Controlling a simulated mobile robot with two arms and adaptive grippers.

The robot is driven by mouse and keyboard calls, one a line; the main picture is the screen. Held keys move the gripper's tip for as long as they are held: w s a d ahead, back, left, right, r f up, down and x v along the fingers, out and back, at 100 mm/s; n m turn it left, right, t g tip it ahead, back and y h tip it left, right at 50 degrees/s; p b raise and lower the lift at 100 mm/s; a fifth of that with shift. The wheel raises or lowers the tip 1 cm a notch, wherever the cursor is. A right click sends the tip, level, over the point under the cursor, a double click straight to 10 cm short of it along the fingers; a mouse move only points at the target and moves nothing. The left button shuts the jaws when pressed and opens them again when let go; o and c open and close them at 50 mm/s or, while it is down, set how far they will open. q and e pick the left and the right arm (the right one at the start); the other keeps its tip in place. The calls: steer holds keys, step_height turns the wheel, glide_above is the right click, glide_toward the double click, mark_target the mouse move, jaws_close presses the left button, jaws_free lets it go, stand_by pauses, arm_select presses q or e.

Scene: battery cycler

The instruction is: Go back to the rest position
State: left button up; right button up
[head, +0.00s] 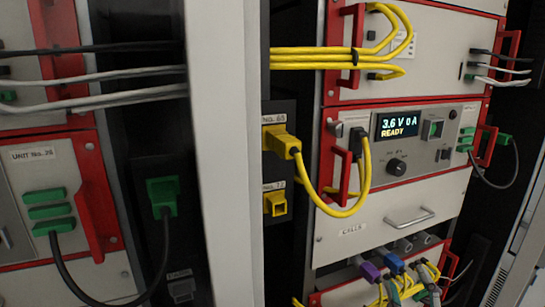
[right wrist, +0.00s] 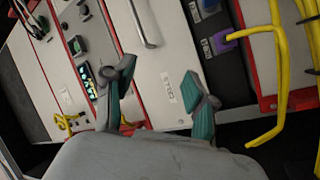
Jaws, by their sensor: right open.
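My right gripper (right wrist: 158,88) shows in the right wrist view with its two teal-padded fingers spread apart and nothing between them. It is in front of the white drawer labelled CELLS (right wrist: 180,60) and the cycler unit with the lit display (right wrist: 86,78). I cannot tell how far the fingertips are from the panel. In the head view the display (head: 398,126) reads 3.6 V 0 A READY. A yellow plug (head: 283,143) sits in the upper yellow socket, and its cable loops to a black plug (head: 360,140) on the unit's front.
A grey post (head: 225,150) stands left of the sockets. Red handles (head: 343,165) and the drawer handle (head: 408,217) stick out. Purple (head: 370,271) and blue (head: 394,262) connectors with yellow cables hang below. Black and white cables (head: 100,75) cross the left rack.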

steer(key=s+d+f+m+g+h, duration=0.1)
steer(key=s+f+m+g, duration=0.3)
steer(key=f, duration=0.5)
steer(key=s+d+f+m+g+h, duration=0.15)
steer(key=s+f+g, duration=0.3)
steer(key=f, duration=0.45)
steer(key=s+a+f+m+g+y, duration=0.1)
steer(key=s+a+f+g+y, duration=0.4)
steer(key=s+f+g, duration=0.6)
steer(key=s+a+f+t+h, duration=0.1)
steer(key=s+f, duration=0.1)
steer(key=f, duration=1.1)
steer(key=s+f+t, duration=0.1)
steer(key=s+f, duration=0.1)
steer(key=f, duration=1.1)
steer(key=s+d+f+g, duration=0.1)
steer(key=s+d+f, duration=0.1)
steer(key=s+f, duration=1.3)
steer(key=shift+s+d+g, duration=0.3)
steer(key=shift+s+g, duration=0.05)
steer(key=shift+s, duration=0.35)
steer(key=shift+f+h, duration=0.1)
steer(key=shift+h, duration=0.15)
